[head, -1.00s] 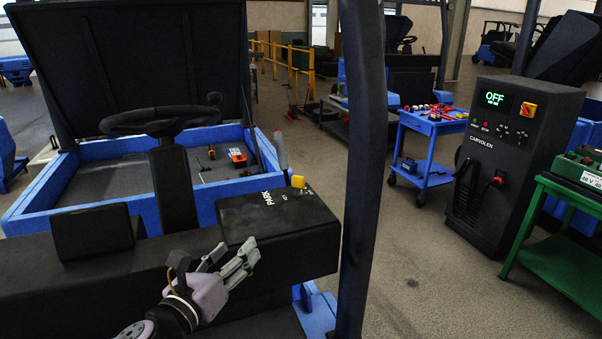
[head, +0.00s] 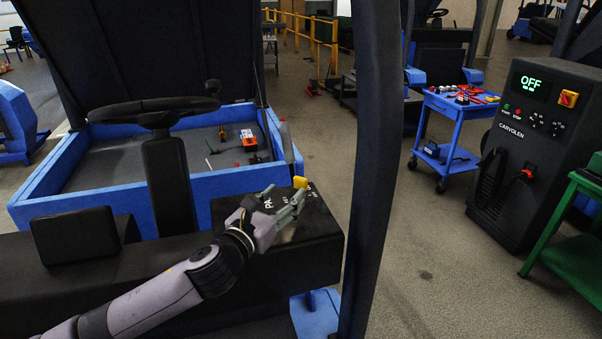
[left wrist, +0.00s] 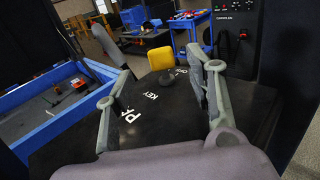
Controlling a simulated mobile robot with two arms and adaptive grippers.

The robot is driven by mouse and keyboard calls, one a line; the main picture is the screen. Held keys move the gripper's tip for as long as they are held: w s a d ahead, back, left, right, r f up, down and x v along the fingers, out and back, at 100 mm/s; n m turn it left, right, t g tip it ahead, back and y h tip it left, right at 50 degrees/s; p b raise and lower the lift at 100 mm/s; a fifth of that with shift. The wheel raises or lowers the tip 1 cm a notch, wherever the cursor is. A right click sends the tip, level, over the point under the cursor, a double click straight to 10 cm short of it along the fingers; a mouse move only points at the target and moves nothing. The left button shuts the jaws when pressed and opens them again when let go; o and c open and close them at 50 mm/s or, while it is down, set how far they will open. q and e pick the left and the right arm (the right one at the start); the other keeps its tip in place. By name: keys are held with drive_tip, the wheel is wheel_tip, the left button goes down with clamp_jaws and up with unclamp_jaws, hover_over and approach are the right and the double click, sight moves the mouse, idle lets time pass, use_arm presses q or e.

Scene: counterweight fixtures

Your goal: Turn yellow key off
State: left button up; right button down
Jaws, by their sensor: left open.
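The yellow key (head: 300,182) stands upright on top of the black console box (head: 320,240), near its far edge. In the left wrist view the yellow key (left wrist: 161,58) sits on a dark round base, ahead of and between my open fingers. White lettering on the box top reads "KEY", with "PARK" partly hidden. My left gripper (head: 292,205) is open and empty, just above the box top and close to the key. It also shows in the left wrist view (left wrist: 160,88) with a finger on each side. My right gripper is not in view.
A grey lever (head: 286,142) rises behind the box. The steering wheel (head: 155,112) stands left. A black post (head: 370,170) rises right of the box. A blue cart (head: 455,125) and a charger cabinet showing OFF (head: 530,140) stand farther right, with clear floor between.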

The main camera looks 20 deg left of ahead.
sight(299, 181)
use_arm(q)
drive_tip(key=w, duration=0.3)
drive_tip(key=w+p, duration=0.1)
drive_tip(key=w, duration=0.1)
drive_tip(key=shift+d+r, duration=0.15)
drive_tip(key=shift+d, duration=0.25)
drive_tip(key=shift+w+d, duration=0.2)
drive_tip(key=shift+w, duration=0.8)
drive_tip(key=shift+w+d+p, duration=0.1)
drive_tip(key=shift+w+p, duration=0.25)
drive_tip(key=shift+w+d, duration=0.1)
drive_tip(key=shift+w, duration=0.2)
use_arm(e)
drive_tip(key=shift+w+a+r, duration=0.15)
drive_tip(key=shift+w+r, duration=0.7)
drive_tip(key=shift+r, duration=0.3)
use_arm(q)
drive_tip(key=c, duration=1.2)
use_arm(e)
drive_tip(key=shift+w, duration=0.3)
